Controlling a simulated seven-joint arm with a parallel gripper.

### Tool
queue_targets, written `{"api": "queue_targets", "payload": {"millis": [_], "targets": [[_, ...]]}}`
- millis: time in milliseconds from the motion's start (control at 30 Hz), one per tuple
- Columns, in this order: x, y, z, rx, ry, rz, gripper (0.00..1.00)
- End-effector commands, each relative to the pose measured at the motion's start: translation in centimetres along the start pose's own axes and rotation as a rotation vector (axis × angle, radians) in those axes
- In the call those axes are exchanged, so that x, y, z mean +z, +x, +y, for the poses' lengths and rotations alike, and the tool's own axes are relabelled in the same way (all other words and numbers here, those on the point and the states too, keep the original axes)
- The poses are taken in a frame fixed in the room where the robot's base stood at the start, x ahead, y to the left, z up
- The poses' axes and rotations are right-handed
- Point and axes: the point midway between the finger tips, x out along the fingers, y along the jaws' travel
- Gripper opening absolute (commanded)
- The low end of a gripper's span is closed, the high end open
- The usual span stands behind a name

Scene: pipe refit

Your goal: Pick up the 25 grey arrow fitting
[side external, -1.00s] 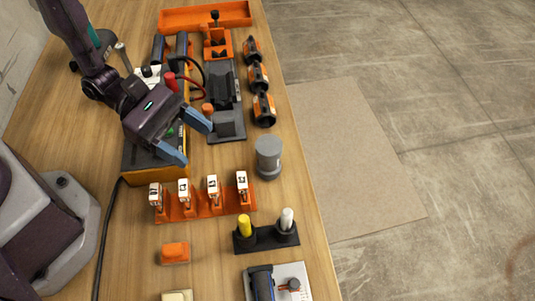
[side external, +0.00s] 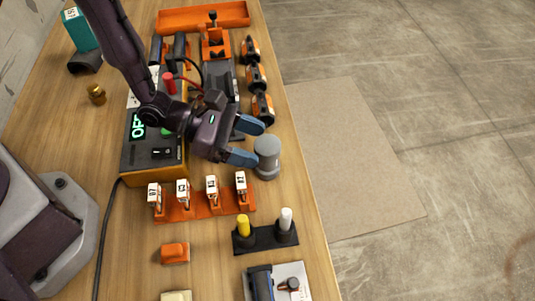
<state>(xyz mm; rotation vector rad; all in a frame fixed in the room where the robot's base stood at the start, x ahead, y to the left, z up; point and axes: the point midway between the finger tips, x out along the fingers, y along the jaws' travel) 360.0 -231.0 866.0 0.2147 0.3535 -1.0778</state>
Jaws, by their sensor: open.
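My gripper (side external: 259,143) is open, with two blue fingers pointing right. Its fingertips are beside the left of a grey stepped cylinder (side external: 267,158), which stands upright on the bench; I cannot tell whether they touch it. Nothing shows between the fingers. An orange rack (side external: 205,208) below the gripper holds several white-tagged pieces (side external: 212,188) in a row. The marks on the tags are too small to read surely. I see no piece that I can surely name as the 25 grey arrow fitting.
A box with a lit display (side external: 138,124) lies under my arm. Orange-and-black parts (side external: 257,77) line the right edge. A dark stand (side external: 266,237) holds a yellow-topped and a white-topped peg. A brass piece (side external: 96,94) stands at left. Bare wood lies left of the orange block (side external: 175,252).

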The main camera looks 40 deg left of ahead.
Motion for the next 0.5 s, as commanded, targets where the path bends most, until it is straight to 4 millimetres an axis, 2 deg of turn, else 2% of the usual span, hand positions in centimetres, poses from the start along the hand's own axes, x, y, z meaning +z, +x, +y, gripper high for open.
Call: {"api": "queue_targets", "payload": {"millis": [200, 500], "targets": [[-0.4, 3.3, -0.2, -0.003, 0.001, -0.002, 0.64], [-0.4, 3.9, -0.1, -0.001, 0.001, -0.001, 0.64]]}}
